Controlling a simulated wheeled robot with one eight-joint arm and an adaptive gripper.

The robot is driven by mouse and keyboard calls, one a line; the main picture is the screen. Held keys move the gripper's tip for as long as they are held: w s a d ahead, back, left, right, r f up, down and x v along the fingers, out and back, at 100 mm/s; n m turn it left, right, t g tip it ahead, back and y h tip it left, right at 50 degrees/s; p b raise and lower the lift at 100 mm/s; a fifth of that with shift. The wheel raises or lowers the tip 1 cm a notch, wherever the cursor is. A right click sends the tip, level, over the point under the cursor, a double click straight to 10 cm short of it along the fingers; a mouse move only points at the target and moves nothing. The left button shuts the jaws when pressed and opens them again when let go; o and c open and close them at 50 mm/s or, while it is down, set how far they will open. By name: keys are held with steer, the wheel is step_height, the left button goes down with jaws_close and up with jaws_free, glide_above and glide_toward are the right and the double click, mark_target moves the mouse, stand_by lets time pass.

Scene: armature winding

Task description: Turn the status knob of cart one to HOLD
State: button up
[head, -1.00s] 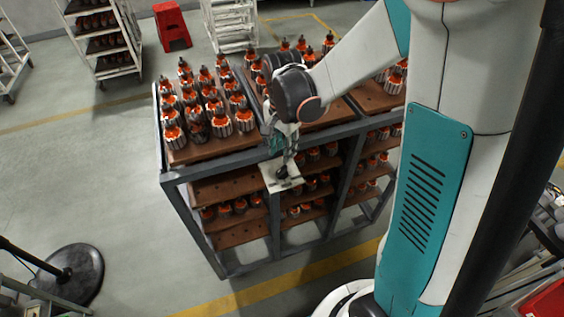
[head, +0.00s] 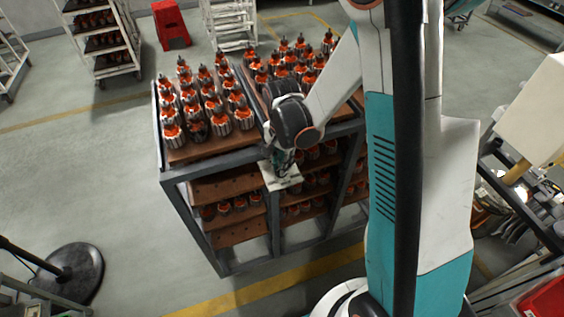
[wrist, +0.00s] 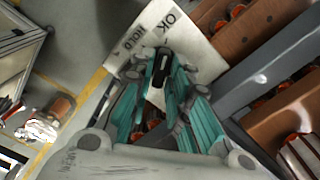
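A white status plate (head: 284,182) is fixed to the near side of the cart (head: 172,187), below its top rail. In the wrist view the plate (wrist: 205,58) carries the words OK and HOLD, with HOLD to the left of OK. A small black knob (wrist: 163,62) with a pale line on it stands on the plate; its line points roughly toward OK. My gripper (wrist: 162,72) has its teal fingers on either side of the knob, tips close to it. I cannot tell whether they touch it. In the head view my gripper (head: 284,166) hides the knob.
The cart holds several armatures (head: 190,105) on top boards and lower shelves. A white rack (head: 104,40), a red step stool (head: 171,25) and a black round stand base (head: 72,272) are around it.

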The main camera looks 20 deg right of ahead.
steer(key=shift+f+n+b, duration=0.1)
steer(key=shift+n+b, duration=0.2)
jaws_close()
steer(key=shift+n+b, duration=0.9)
steer(key=n+b, duration=0.2)
steer(key=n, duration=0.1)
steer(key=shift+w+a+n+b, duration=0.1)
steer(key=shift+n+b, duration=0.2)
steer(key=shift+b, duration=0.05)
steer(key=n+b, duration=0.3)
steer(key=n, duration=0.2)
steer(key=shift+a+n, duration=0.1)
steer(key=shift+n, duration=0.3)
steer(key=o, duration=0.6)
jaws_free()
steer(key=shift+o, duration=0.2)
steer(key=shift+r, duration=0.2)
